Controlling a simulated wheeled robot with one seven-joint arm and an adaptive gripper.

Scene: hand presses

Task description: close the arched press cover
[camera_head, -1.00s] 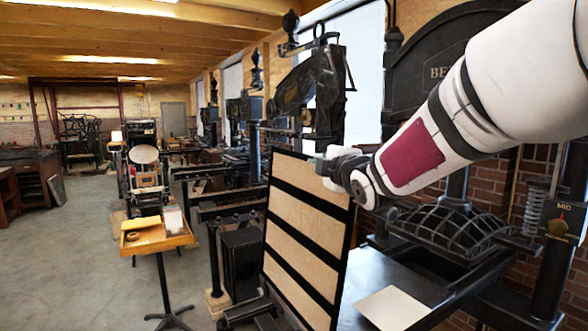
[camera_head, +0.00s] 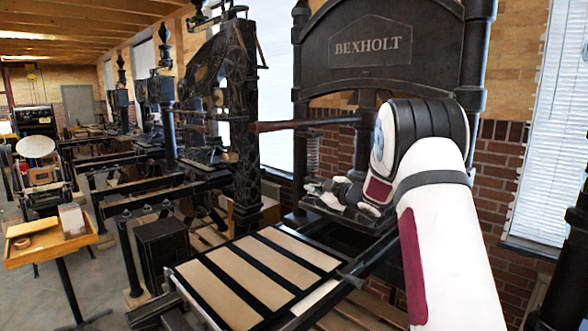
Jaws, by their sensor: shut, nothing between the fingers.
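The arched press (camera_head: 372,48) marked BEXHOLT stands in front of me, slightly right of centre. Its cover (camera_head: 262,268), a black frame with tan strips, lies low and nearly flat over the press bed. I cannot tell whether it touches the bed all along. A pale sheet (camera_head: 316,296) shows along the cover's right edge. My gripper (camera_head: 318,192) is shut and empty, beyond the cover's far edge and in front of the platen area. It looks apart from the cover. My arm hides part of the press's right side.
More presses (camera_head: 215,100) stand in a row to the left. A small wooden tray table (camera_head: 48,243) is at the lower left, with open floor around it. A long horizontal handle (camera_head: 300,124) crosses the press above my gripper. A brick wall and window are behind.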

